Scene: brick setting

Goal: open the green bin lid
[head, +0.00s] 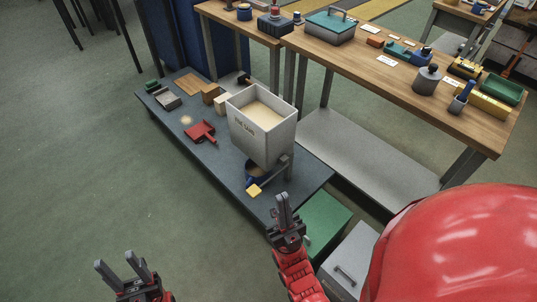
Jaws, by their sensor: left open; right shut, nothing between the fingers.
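The green bin (327,221) stands low beside the right end of the low dark platform. Its flat green top looks closed, and its near left part is hidden behind my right arm. My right gripper (284,203) is shut and empty, pointing up the picture, just left of the green bin and in front of the platform's corner. I cannot tell whether it touches anything. My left gripper (121,265) is open and empty over bare floor at the bottom left, far from the bin.
A grey bin (350,262) stands right of the green one. A wooden workbench (400,90) stands behind. The floor at left is clear.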

